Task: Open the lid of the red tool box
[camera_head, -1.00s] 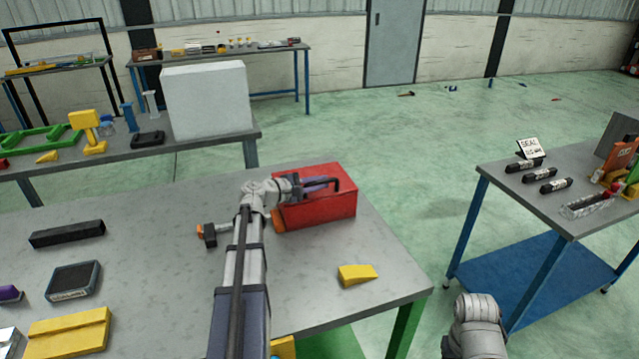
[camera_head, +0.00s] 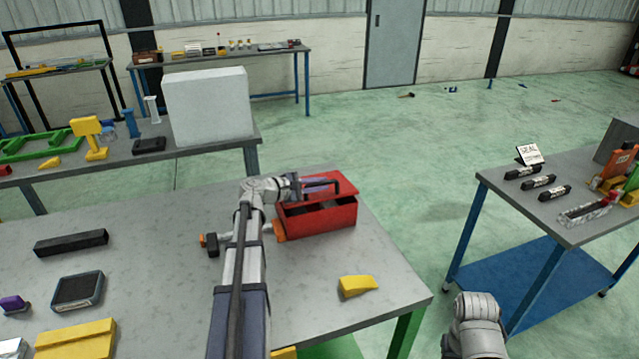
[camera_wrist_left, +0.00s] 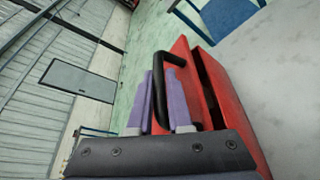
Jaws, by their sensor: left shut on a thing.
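The red tool box (camera_head: 322,219) stands on the grey table near its far right edge, and its lid (camera_head: 310,184) is partly raised, with a dark gap showing along the near side. My left gripper (camera_head: 325,186) is at the lid, shut on the black handle (camera_head: 338,187). In the left wrist view the purple fingers (camera_wrist_left: 166,98) are around the black handle (camera_wrist_left: 160,80), with the red lid (camera_wrist_left: 185,62) beside them and the dark opening to the right. My right arm shows at the bottom right, but its gripper is out of view.
A hammer (camera_head: 208,243) with a dark head lies left of the box. A yellow wedge (camera_head: 357,286) lies in front of it. A blue-framed table (camera_head: 560,215) stands apart on the right.

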